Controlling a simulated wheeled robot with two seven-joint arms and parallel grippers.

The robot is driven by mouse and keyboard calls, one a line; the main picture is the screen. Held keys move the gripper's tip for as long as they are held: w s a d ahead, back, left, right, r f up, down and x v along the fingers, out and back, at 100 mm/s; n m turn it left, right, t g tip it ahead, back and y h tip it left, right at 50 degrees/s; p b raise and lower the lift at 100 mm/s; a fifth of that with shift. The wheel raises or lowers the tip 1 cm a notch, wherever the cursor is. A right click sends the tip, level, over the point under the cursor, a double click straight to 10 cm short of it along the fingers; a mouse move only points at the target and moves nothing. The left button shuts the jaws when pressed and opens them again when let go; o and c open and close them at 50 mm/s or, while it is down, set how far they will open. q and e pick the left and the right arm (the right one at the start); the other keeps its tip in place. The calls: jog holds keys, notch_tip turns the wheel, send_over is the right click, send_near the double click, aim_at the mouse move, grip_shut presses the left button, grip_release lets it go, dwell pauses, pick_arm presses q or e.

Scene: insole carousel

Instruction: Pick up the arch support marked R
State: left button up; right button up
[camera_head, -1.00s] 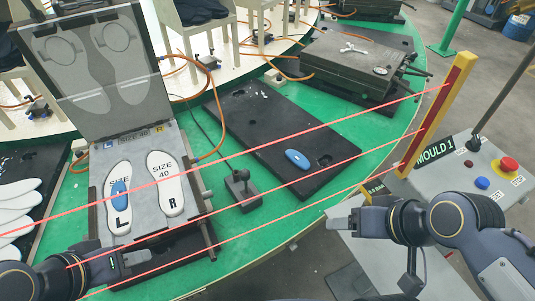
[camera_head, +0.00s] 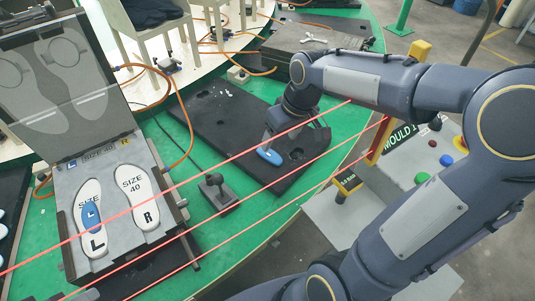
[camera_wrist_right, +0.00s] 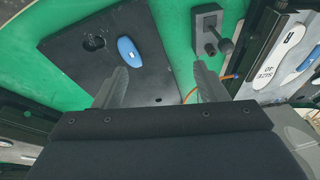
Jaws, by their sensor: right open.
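The arch support, a small blue oval (camera_head: 269,156), lies on the black plate (camera_head: 205,122). Its mark is too small to read. My right gripper (camera_head: 288,132) is open and empty above the plate, just behind the arch support in the head view. In the right wrist view, the blue arch support (camera_wrist_right: 130,50) lies beyond the tip of the left-hand finger, and my open right gripper (camera_wrist_right: 162,84) holds nothing. Another blue arch support (camera_head: 91,214) sits on the left insole, marked L.
The open mould (camera_head: 68,176) holds two white size 40 insoles. A small joystick box (camera_head: 217,192) stands between mould and plate. A button panel (camera_head: 450,160) is at the right.

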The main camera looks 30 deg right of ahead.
jog(key=w+d+f+n+g+h, duration=0.1)
jog(key=w+d+f+n+g, duration=0.15)
jog(key=w+f, duration=0.6)
jog(key=p, duration=0.1)
send_near(270, 155)
jog(key=shift+w+a+f+h, duration=0.15)
jog(key=shift+w+a, duration=0.05)
jog(key=shift+w, duration=0.35)
jog(key=shift+w+a+f+h, duration=0.15)
jog(key=shift+w+f, duration=0.05)
jog(key=shift+w, duration=0.35)
notch_tip(270, 155, down, 8)
jog(key=shift+r+p, duration=0.2)
jog(key=shift+p, duration=0.8)
jog(key=c, duration=1.1)
